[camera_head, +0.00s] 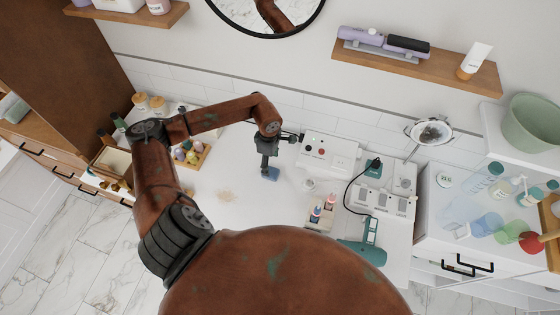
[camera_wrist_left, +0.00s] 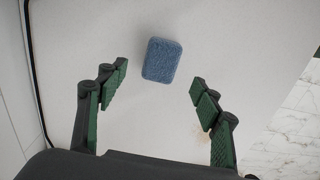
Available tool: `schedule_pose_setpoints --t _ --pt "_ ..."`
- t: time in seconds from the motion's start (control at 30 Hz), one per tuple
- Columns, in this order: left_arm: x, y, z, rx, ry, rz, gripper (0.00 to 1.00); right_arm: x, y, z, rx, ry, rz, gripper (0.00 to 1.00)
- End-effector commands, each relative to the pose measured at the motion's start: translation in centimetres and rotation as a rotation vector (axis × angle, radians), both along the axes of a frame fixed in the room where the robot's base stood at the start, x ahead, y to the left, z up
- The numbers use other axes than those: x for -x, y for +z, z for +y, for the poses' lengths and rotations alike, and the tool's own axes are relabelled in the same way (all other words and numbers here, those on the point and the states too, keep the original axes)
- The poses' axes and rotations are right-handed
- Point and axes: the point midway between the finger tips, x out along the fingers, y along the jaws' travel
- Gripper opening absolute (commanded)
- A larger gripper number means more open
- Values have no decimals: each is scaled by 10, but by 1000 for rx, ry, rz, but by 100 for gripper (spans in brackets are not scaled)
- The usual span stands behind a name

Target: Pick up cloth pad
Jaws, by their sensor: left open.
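The cloth pad (camera_wrist_left: 161,60) is a small blue rounded block lying on the white counter. In the left wrist view it sits beyond and between my open fingertips, untouched. In the head view the pad (camera_head: 271,174) is just below my left gripper (camera_head: 268,163), which points down at it from above. My left gripper (camera_wrist_left: 157,92) is open and empty, its green-padded fingers spread wider than the pad. My right gripper is in neither view.
A white box with buttons (camera_head: 328,151) stands right of the gripper. A small caddy of bottles (camera_head: 321,210), a black cable and a power strip (camera_head: 380,200) are further right. A wooden tray (camera_head: 191,153) with small items is at left. The counter (camera_head: 240,180) around the pad is mostly clear, with a brownish stain (camera_head: 227,196).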

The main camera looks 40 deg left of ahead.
Motion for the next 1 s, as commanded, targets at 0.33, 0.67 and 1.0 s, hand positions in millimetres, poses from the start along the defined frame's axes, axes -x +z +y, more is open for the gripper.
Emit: schedule_pose_setpoints --t 0.33,0.67,1.0 --pt "4 -24 2 1 6 3 60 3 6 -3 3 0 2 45" --pt "13 -66 2 3 9 2 60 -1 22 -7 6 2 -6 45" --pt "12 -79 3 0 6 0 60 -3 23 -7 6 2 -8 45"
